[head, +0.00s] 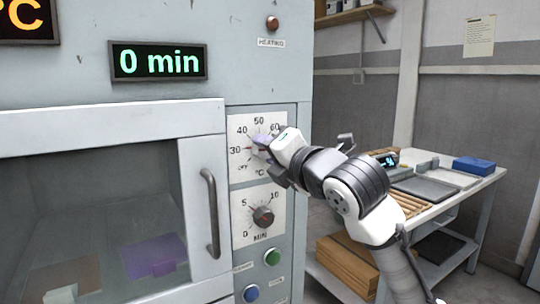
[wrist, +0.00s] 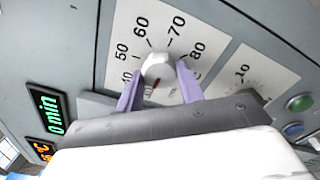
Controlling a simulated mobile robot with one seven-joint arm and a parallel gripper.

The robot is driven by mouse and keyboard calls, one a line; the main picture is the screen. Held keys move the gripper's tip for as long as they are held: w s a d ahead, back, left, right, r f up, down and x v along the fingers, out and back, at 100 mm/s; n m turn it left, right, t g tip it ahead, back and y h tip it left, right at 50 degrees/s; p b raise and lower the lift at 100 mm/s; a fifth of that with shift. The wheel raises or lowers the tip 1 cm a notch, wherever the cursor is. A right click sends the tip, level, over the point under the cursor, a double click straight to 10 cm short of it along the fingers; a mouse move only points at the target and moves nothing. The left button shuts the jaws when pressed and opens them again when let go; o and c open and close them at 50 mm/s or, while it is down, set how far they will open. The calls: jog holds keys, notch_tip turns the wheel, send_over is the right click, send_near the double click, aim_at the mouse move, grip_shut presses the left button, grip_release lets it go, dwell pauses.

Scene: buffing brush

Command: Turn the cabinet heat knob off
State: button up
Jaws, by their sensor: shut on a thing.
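The heat knob (wrist: 157,66) is a pale grey knob with a red mark, on a white °C dial plate (head: 241,127) on the cabinet front. My gripper (head: 263,141) reaches it from the right, and its two purple fingers show on either side of the knob in the wrist view (wrist: 160,72). The gripper is shut on the knob. In the head view my gripper hides most of the knob. A red mark shows close to the 30 there. The lower part of the dial is hidden by the gripper in the wrist view.
Below is the MIN knob (head: 263,216), with a green button (head: 272,257) and a blue button (head: 251,293). The cabinet door has a vertical handle (head: 211,212) left of the dials. A display (head: 158,62) reads 0 min. A side table (head: 447,204) with items stands at right.

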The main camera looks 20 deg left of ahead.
jog(key=shift+f+n, duration=0.1)
jog(key=shift+n, duration=4.7)
jog(key=o, duration=1)
jog(key=shift+d, duration=0.1)
jog(key=b+v, duration=0.2)
jog(key=v, duration=1.1)
jog(key=shift+s+d, duration=0.25)
